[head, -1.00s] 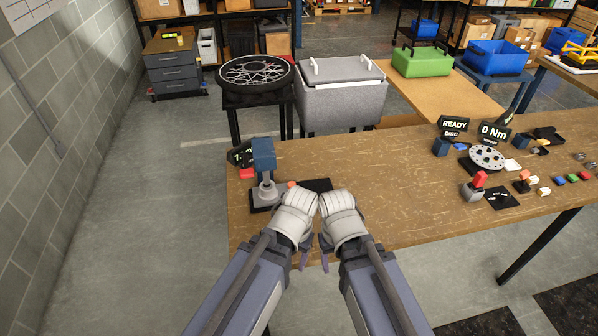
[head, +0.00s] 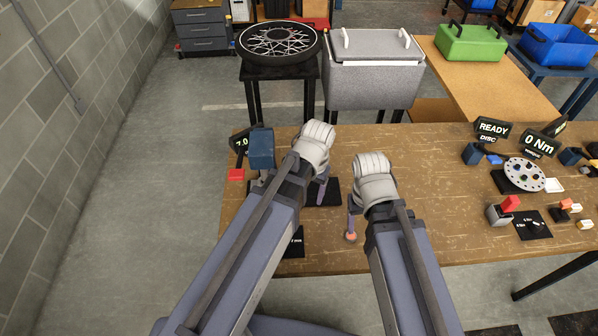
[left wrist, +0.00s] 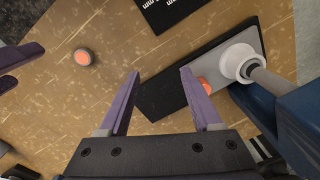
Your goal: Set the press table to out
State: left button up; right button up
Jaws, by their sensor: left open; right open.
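The press stands at the left end of the wooden table. Its blue head (head: 261,148) shows left of my left arm, which hides its base. In the left wrist view, its grey plate (left wrist: 238,45) carries a white round part (left wrist: 238,62) on a shaft, with an orange knob (left wrist: 203,84) at the plate's near edge, partly behind a finger. My right gripper (head: 351,222) points down near an orange-topped puck (head: 350,237).
A small display reading 7.0 (head: 240,142) and a red block (head: 235,175) stand by the press. A READY display (head: 493,129), a perforated disc (head: 524,174) and small parts fill the right side. The table middle (head: 440,215) is clear.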

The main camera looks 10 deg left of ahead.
pick_arm(q)
jog(key=shift+n+h, duration=0.4)
jog(key=shift+n, duration=0.5)
jog(key=w+a, duration=0.2)
jog(key=w+a+r+p, duration=0.1)
jog(key=w+a, duration=0.1)
jog(key=w, duration=0.1)
jog(key=w+a, duration=0.2)
jog(key=w, duration=0.1)
jog(key=shift+a+r, duration=0.35)
notch_tip(320, 180, down, 8)
jog(key=b, duration=0.7)
jog(key=shift+s, duration=0.1)
pick_arm(e)
notch_tip(320, 180, down, 6)
jog(key=shift+f, duration=0.1)
pick_arm(q)
jog(key=shift+r, duration=0.1)
jog(key=shift+c, duration=0.3)
grip_shut()
